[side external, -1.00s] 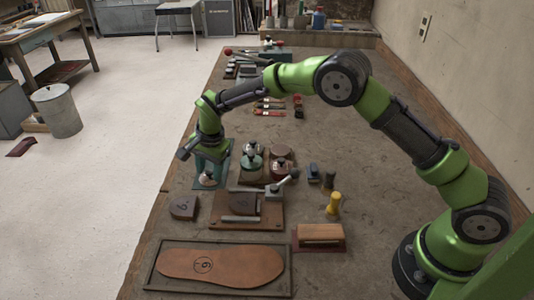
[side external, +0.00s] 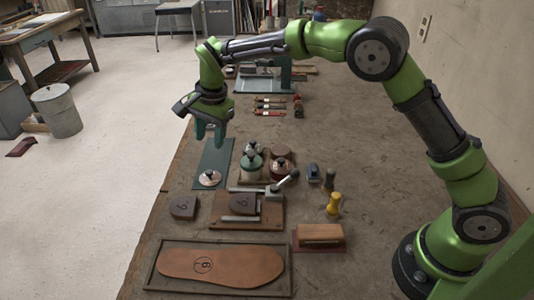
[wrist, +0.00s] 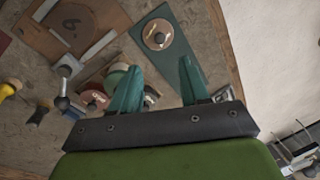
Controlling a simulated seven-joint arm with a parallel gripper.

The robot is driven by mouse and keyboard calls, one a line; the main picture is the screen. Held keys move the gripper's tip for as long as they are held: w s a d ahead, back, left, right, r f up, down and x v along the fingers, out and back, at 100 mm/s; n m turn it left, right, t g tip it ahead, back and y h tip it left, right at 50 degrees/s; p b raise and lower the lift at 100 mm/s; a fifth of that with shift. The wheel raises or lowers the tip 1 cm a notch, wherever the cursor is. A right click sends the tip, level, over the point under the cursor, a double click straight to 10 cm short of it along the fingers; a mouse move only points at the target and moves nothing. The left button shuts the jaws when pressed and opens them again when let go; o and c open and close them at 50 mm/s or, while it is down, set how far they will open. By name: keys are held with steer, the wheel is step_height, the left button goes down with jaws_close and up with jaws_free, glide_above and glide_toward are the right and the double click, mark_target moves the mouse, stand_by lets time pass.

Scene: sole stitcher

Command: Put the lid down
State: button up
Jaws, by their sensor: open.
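A round, pale lid with a dark knob (side external: 209,179) lies flat on the near end of a dark green mat (side external: 214,155). In the wrist view the same lid (wrist: 157,35) lies on the green mat (wrist: 184,57), beyond my fingertips. My gripper (side external: 209,135) is open and empty, raised above the far part of the mat and clear of the lid. Its two teal fingers stand apart in the wrist view (wrist: 158,82). Right of the mat stand a green pot with a dark knob (side external: 252,164) and a reddish-brown pot (side external: 281,165).
A clamp board with a numbered block (side external: 243,203) lies in front of the pots. A loose numbered block (side external: 184,207) sits to its left. A tray with a leather sole (side external: 219,266) is at the front, and a yellow-handled tool (side external: 334,203) stands right. The bench's left edge is close to the mat.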

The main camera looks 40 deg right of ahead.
steer(key=s+d+r+n+t, duration=0.1)
steer(key=s+d+r, duration=0.2)
steer(key=r, duration=0.2)
steer(key=s+d+r+n, duration=0.1)
steer(key=s+d+r, duration=0.1)
steer(key=s+r, duration=0.25)
steer(key=s+d+r+n+t+y, duration=0.1)
steer(key=s+d+r+n, duration=0.15)
steer(key=s, duration=0.45)
steer(key=s+d+r+n+t, duration=0.2)
steer(key=s+d, duration=0.1)
steer(key=s, duration=0.3)
steer(key=s+d+f+n+t, duration=0.1)
steer(key=s+d+f+n, duration=0.1)
steer(key=s, duration=0.7)
steer(key=shift+s+d+f+n, duration=0.15)
steer(key=shift+s+f+n, duration=0.2)
steer(key=shift+f+n, duration=0.2)
